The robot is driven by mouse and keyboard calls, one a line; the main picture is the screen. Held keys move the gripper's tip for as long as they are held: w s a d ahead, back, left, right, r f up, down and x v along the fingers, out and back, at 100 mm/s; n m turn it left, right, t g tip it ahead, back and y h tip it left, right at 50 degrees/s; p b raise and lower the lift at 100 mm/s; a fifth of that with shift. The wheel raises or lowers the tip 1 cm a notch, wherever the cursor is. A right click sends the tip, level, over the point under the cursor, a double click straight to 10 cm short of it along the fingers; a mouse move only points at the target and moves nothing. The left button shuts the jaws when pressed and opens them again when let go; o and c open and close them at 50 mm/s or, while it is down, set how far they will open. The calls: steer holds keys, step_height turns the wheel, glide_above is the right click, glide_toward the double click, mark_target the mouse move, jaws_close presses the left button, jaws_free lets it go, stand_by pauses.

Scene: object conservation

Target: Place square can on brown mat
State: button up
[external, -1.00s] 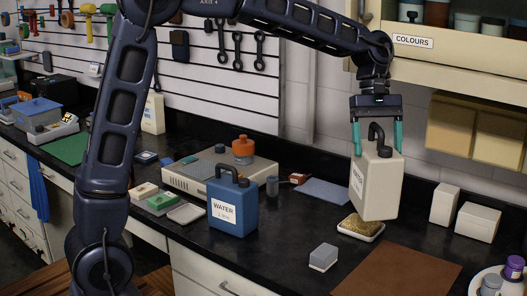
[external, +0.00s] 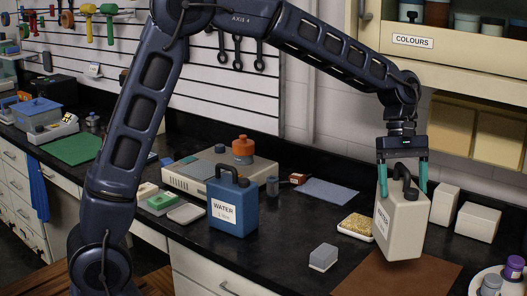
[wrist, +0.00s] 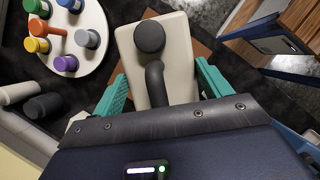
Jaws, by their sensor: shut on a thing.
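The square can (external: 408,222) is cream white with a dark handle and cap and a label on its side. My gripper (external: 402,176) is shut on it, with a teal finger on each side of its upper part. The can hangs upright, a little tilted, over the far part of the brown mat (external: 378,276). I cannot tell for sure whether its base touches the mat. In the wrist view the can (wrist: 170,40) is between the teal fingers (wrist: 160,90) and hides most of the mat.
A yellow-filled tray (external: 352,228) is just left of the can, and a grey block (external: 323,257) lies left of the mat. White boxes (external: 478,221) stand to the right. A round tray (wrist: 50,70) holds several coloured bottles. A blue water can (external: 232,207) stands further left.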

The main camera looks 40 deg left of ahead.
steer(key=shift+f, duration=6)
steer(key=o, duration=2)
steer(key=shift+o, duration=0.2)
